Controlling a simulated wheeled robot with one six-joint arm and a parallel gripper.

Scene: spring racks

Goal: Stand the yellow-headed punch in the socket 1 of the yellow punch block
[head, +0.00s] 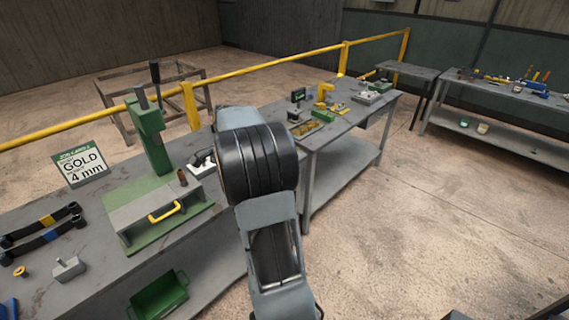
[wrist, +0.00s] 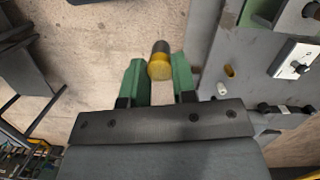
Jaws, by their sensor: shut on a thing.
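In the wrist view my gripper (wrist: 159,68) has its green fingers closed on the yellow-headed punch (wrist: 159,68). The yellow head faces the camera and the dark shank points away, between the fingertips. The punch is held over bare floor, left of a grey bench edge. In the head view my arm hides the gripper and punch. A low yellowish block (head: 306,128) lies at the front of the second bench and may be the yellow punch block. Its sockets are too small to make out.
The near bench (head: 100,275) carries a green press (head: 150,135), a job card reading GOLD 4 mm (head: 82,164) and a grey box with a yellow handle (head: 150,207). Open floor lies to the right.

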